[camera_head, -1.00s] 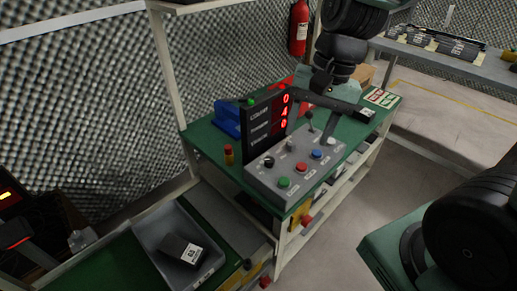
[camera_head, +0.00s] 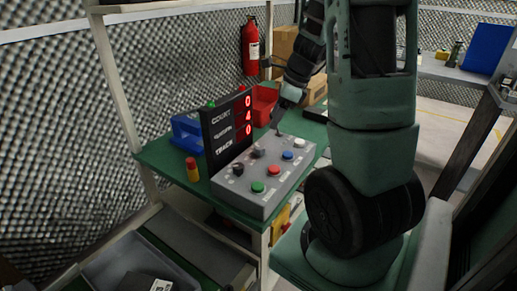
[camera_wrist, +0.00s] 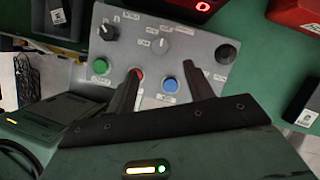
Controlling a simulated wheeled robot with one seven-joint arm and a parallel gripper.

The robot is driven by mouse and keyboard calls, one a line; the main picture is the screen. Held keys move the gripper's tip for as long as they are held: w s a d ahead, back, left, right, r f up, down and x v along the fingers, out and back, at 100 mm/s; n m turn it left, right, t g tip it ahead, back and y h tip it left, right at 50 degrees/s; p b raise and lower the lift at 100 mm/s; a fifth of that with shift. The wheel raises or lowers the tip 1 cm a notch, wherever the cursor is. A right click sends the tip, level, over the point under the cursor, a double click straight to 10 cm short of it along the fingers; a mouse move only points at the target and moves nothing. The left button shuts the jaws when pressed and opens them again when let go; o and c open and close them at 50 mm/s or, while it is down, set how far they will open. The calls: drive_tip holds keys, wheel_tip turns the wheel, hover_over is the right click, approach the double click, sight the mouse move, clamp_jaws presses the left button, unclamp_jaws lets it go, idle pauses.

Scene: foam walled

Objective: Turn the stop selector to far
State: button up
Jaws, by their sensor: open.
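The grey control box (camera_head: 250,198) stands on the green bench, with knobs along its back row and coloured buttons along its front. In the wrist view a black pointer knob (camera_wrist: 108,32) is at the left and a grey knob (camera_wrist: 160,45) is near the middle. Their labels are too small to read, so I cannot tell which is the stop selector. My gripper (camera_wrist: 165,76) is open and empty above the box. Its fingers straddle the blue button in the picture, with the left finger partly covering the red button. In the head view my gripper (camera_head: 283,103) is near the box's far end.
A black display (camera_head: 228,130) reading 0, 4, 0 stands behind the box. A black ball-topped lever (camera_wrist: 228,52) rises at the right in the wrist view. Green (camera_head: 257,187), red (camera_head: 273,170), blue and white buttons line the front. Blue and red bins stand beyond.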

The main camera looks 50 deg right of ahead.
sight(260, 147)
drive_tip(key=b+x, duration=0.3)
drive_tip(key=x, duration=0.8)
drive_tip(key=shift+w+f+b, duration=0.1)
drive_tip(key=shift+f+b, duration=0.2)
drive_tip(key=shift+b, duration=0.1)
drive_tip(key=c, duration=1)
